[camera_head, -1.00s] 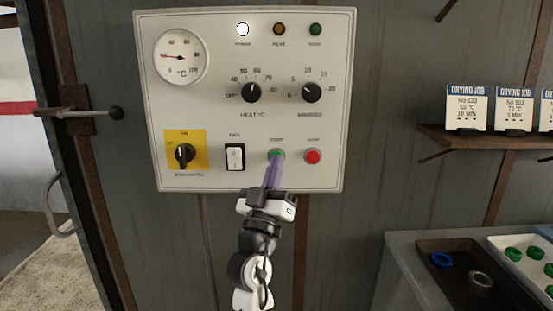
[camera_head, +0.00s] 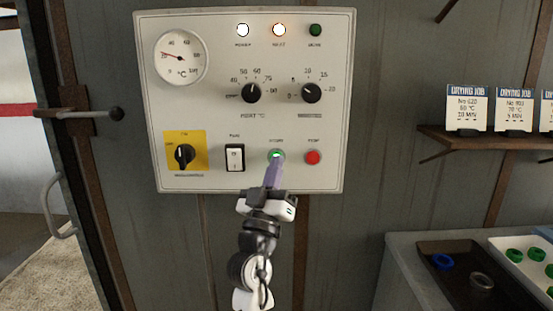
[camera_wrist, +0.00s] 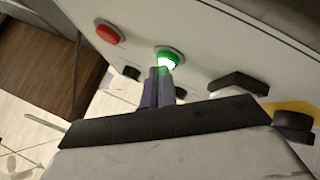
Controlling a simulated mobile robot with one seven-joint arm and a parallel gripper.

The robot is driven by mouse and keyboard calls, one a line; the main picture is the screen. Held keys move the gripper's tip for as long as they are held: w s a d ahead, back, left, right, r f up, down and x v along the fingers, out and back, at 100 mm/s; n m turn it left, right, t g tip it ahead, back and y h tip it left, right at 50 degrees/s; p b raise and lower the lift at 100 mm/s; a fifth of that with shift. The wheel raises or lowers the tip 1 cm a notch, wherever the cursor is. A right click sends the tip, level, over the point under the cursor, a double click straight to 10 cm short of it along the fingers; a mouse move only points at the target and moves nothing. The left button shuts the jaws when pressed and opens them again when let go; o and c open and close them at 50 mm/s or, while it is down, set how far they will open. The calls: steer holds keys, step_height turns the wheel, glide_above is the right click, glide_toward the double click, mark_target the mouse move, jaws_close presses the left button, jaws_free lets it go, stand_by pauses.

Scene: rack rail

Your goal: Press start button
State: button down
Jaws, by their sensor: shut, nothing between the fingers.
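The green start button (camera_head: 276,155) is on the lower part of the white control panel (camera_head: 215,120) and is lit bright at its centre. It also shows glowing in the wrist view (camera_wrist: 168,59). My gripper (camera_head: 274,165) is shut and empty, its purple fingertips right at the button's lower edge. In the wrist view the fingertips (camera_wrist: 160,72) sit just below the button; I cannot tell whether they touch it. The red stop button (camera_head: 313,157) is to the right of the start button.
A rocker switch (camera_head: 235,157) and yellow-backed rotary switch (camera_head: 184,155) are left of the start button. A shelf with job cards (camera_head: 466,108) is at right.

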steer(key=shift+s, duration=0.65)
steer(key=shift+s, duration=0.1)
steer(key=s+p, duration=0.1)
steer(key=s, duration=0.3)
steer(key=shift+s, duration=0.4)
